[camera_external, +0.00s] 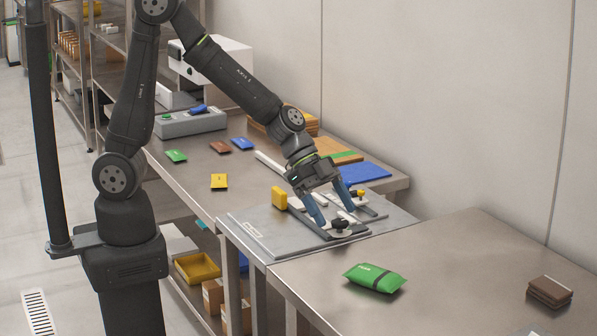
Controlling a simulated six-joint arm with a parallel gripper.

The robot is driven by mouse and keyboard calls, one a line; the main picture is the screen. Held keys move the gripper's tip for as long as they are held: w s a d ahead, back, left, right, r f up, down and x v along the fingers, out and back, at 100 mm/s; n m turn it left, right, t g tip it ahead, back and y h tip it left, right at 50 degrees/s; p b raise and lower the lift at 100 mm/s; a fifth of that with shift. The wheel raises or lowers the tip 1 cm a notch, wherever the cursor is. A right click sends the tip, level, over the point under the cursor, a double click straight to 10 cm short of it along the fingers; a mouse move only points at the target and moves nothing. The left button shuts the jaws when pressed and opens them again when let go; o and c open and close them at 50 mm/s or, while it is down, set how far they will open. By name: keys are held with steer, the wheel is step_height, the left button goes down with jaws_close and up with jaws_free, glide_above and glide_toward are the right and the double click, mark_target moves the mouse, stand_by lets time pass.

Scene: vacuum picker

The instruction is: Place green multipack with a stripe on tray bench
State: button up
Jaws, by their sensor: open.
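A green pack with a dark stripe and small white print (375,278) lies on the near right steel bench (450,270). My gripper (335,215) is open, its blue fingers apart and pointing down over the grey plate (262,238), to the upper left of the green pack and clear of it. The fingertips are low, by the black fittings on the plate; I cannot tell whether they touch. Nothing shows held between them. A smaller green packet (176,156) lies on the far bench. I cannot tell which surface is the tray bench.
A yellow block (279,198) stands on the plate. Yellow (219,181), brown (219,147) and blue (243,144) packets lie on the far bench. A brown stack (550,291) lies at the near bench's right. Bare steel surrounds the green pack.

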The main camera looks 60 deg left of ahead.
mark_target(373, 271)
steer(key=shift+t, duration=0.4)
steer(key=x, duration=1)
steer(key=a+x, duration=0.1)
steer(key=x, duration=0.5)
steer(key=shift+w+f, duration=0.25)
steer(key=shift+f, duration=0.15)
steer(key=c, duration=1.2)
steer(key=shift+c, duration=0.2)
steer(key=shift+r, duration=0.1)
steer(key=shift+r, duration=0.5)
step_height(373, 271, up, 3)
steer(key=shift+r, duration=0.1)
steer(key=s+d+r, duration=0.3)
steer(key=s+r, duration=0.3)
steer(key=s, duration=0.5)
steer(key=shift+s+r, duration=0.15)
steer(key=shift+r, duration=0.15)
